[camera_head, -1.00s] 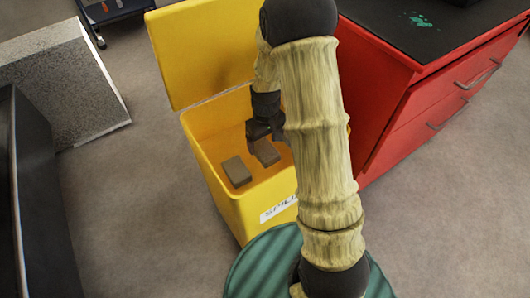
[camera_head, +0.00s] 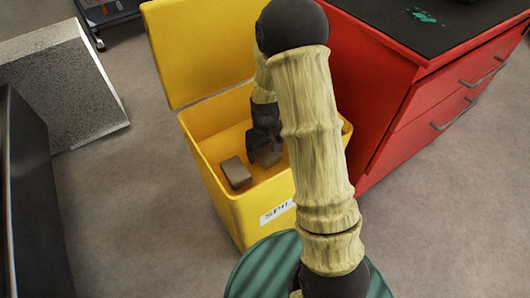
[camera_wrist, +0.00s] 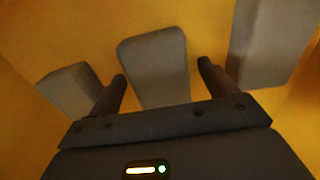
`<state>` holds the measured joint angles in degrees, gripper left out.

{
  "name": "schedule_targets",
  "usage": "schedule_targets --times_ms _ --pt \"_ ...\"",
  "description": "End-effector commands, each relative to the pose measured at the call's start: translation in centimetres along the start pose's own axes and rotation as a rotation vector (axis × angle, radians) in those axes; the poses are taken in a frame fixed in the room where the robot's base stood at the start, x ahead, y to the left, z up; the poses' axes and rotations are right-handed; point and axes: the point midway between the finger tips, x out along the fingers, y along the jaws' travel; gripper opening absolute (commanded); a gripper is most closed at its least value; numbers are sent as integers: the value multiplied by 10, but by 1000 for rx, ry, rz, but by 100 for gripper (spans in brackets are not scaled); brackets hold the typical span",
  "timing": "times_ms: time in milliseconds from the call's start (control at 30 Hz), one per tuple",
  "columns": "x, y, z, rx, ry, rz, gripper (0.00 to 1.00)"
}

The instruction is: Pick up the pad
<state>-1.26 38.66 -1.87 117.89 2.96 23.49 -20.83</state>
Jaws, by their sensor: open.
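A grey-brown pad (camera_wrist: 156,70) lies inside the yellow bin, between the two fingers of my gripper (camera_wrist: 162,85) in the wrist view. The fingers are apart, one on each side of its near end, with gaps showing. In the head view my gripper (camera_head: 264,155) reaches down into the bin, and a pad (camera_head: 268,155) shows partly hidden at its fingers. Another pad (camera_head: 235,173) lies to the left in the bin. The wrist view shows further pads at the left (camera_wrist: 70,90) and right (camera_wrist: 270,42).
The yellow bin (camera_head: 215,190) has its lid (camera_head: 200,50) raised at the back. A red cabinet (camera_head: 400,110) stands close on the right. A speckled grey block (camera_head: 65,90) stands at the left, with open floor between it and the bin.

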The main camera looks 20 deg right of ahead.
Motion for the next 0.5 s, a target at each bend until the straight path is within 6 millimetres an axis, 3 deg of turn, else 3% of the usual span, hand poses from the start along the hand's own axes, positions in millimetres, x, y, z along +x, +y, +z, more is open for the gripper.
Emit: schedule_targets --times_ms 33,267,367,500 --pt "0 0 0 0 0 0 85" --pt "0 0 0 0 0 0 39" --pt "0 0 0 0 0 0 33" --pt "0 0 0 0 0 0 33"
